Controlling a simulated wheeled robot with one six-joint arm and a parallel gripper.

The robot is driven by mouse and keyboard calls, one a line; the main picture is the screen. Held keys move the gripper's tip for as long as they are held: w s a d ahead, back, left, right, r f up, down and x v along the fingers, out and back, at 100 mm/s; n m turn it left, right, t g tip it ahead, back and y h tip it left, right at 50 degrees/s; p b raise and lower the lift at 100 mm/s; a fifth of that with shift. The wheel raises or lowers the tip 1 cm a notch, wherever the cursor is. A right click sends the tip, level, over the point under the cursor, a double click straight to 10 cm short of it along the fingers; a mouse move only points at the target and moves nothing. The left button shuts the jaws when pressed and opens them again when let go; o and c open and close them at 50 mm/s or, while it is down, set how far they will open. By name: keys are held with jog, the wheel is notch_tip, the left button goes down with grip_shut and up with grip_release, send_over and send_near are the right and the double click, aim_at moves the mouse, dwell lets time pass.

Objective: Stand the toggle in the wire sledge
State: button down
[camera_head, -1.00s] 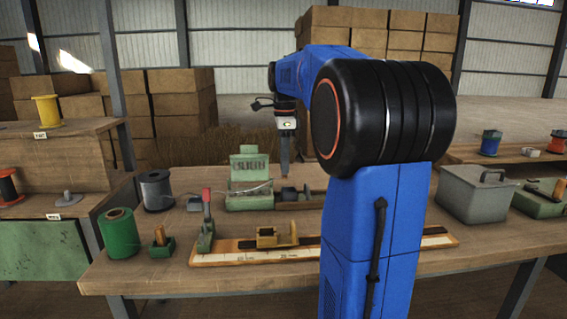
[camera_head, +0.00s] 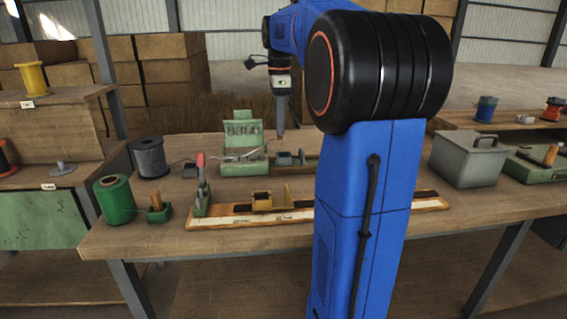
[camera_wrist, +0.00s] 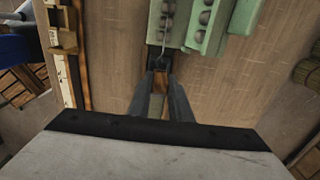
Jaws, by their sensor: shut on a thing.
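My gripper (camera_head: 281,128) points down above the table, just right of the green rack machine. It is shut on a small wooden-brown piece, probably the toggle (camera_head: 281,136). In the wrist view, brown shows between the fingers (camera_wrist: 158,88), but the fingers hide most of it. A dark grey block, which seems to be the wire sledge (camera_head: 288,158), sits on a wooden track right of the machine. The held piece appears above the block and apart from it. In the wrist view the block is partly hidden around the fingertips.
The green rack machine (camera_head: 241,128) stands close by the gripper, with a wire at its front. In front lies a ruler board (camera_head: 232,221) with a brass carriage (camera_head: 270,203) and a red-handled lever (camera_head: 200,178). A grey lidded box (camera_head: 466,164) stands right.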

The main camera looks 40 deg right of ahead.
jog(key=shift+s+d, duration=0.35)
jog(key=shift+d, duration=0.1)
jog(key=shift+f, duration=0.2)
jog(key=shift+f, duration=1.35)
jog(key=shift+f, duration=0.6)
jog(key=shift+f, duration=1.6)
jog(key=c, duration=1.5)
grip_release()
jog(key=shift+c, duration=0.2)
